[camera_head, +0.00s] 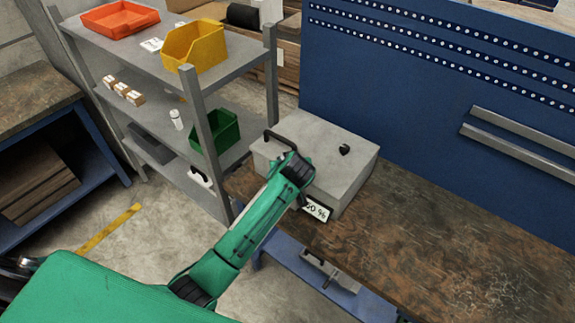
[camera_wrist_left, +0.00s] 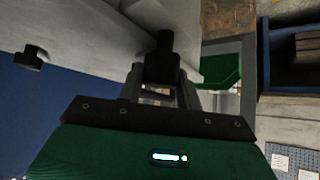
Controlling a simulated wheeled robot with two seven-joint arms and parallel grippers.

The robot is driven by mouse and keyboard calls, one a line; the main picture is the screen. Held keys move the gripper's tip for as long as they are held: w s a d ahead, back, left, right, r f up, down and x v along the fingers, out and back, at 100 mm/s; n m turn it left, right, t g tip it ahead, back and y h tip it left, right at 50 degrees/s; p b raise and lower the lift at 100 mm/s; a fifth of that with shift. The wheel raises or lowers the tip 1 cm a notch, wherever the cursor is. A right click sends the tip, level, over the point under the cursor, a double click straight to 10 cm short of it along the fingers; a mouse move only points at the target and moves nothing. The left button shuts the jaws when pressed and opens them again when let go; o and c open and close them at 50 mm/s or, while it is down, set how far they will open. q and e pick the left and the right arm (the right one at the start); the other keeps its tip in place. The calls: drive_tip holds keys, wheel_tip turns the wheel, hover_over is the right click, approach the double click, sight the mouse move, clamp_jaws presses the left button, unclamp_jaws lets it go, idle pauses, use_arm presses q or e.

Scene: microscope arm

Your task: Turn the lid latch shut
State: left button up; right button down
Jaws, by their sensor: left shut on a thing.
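A light grey box (camera_head: 325,145) with a closed-looking lid stands on the workbench. A black bar-like latch (camera_head: 279,138) lies along the left part of its top, partly hidden by my arm. A dark thing that looks like this latch stands between my left gripper's fingers in the left wrist view (camera_wrist_left: 164,45). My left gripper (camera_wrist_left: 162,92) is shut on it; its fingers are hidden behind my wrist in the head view. A black knob (camera_head: 345,150) sits on the box top, apart from my gripper; it also shows in the wrist view (camera_wrist_left: 32,57). My right gripper is out of view.
The brown workbench (camera_head: 430,245) is clear to the right of the box. A blue panel (camera_head: 420,90) stands behind. A grey shelf (camera_head: 235,75) with red, yellow and green bins is at the left. A label (camera_head: 317,210) is on the box's front.

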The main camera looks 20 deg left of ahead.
use_arm(q)
drive_tip(key=o, duration=1)
drive_tip(key=b+v, duration=0.4)
drive_tip(key=v, duration=0.9)
drive_tip(key=shift+s+r, duration=0.25)
drive_tip(key=shift+s, duration=0.05)
